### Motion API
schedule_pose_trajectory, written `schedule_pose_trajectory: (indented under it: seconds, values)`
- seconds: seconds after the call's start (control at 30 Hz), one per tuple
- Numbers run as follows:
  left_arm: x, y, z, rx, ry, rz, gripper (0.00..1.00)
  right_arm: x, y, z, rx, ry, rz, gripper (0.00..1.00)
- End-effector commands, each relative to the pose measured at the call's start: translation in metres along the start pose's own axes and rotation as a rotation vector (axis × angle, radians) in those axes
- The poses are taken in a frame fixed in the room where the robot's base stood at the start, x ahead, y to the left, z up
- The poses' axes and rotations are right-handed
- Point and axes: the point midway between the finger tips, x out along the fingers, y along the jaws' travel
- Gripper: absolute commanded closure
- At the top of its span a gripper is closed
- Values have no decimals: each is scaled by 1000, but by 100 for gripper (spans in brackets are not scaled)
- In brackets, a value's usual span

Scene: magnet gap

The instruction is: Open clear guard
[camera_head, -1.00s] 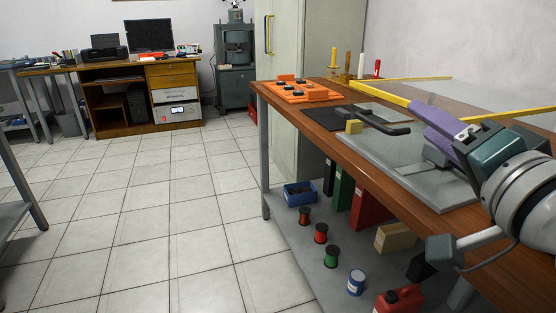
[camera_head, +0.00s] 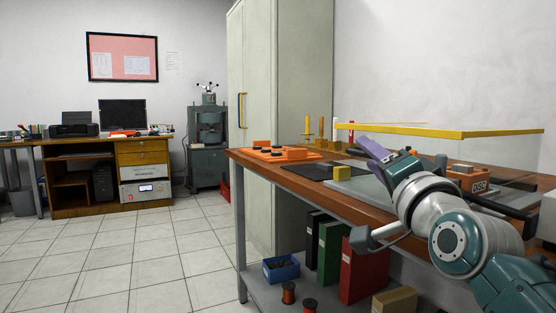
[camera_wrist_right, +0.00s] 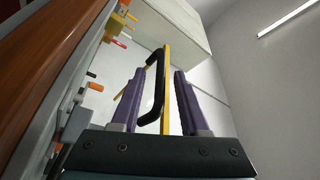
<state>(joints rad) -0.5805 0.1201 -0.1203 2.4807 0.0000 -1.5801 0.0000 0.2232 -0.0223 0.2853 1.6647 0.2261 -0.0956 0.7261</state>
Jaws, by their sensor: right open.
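The clear guard (camera_head: 500,148) is a see-through cover with yellow edges on the wooden bench. Its yellow edge (camera_head: 440,133) runs across the right half of the head view and also shows in the wrist view (camera_wrist_right: 167,90). A black bar handle (camera_wrist_right: 152,95) stands beside that edge in the wrist view. My right gripper (camera_head: 372,146) has purple fingers and is in front of the guard. In the wrist view its fingers (camera_wrist_right: 165,70) are open, with the handle showing between them, close to the left finger. Contact is unclear. My left gripper is out of view.
An orange tray (camera_head: 285,154) with dark pieces lies at the bench's far left end. A yellow block (camera_head: 342,173) is near the front edge. Binders (camera_head: 333,252) and a blue bin (camera_head: 281,269) are on the shelf below. Tiled floor (camera_head: 120,260) is free to the left.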

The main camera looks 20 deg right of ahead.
Motion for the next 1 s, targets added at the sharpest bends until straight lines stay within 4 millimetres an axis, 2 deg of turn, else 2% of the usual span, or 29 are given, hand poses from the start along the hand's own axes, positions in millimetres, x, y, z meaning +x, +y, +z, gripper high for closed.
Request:
schedule_pose_trajectory:
  seconds: [0.2,0.47,0.87,1.0]
  values:
    - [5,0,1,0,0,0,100,14,0,0,-1,0,0,55]
    - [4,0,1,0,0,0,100,15,0,0,-1,0,1,55]
    - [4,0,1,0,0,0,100,15,0,0,-1,0,1,100]
    - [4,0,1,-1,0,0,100,15,0,0,-1,0,1,100]
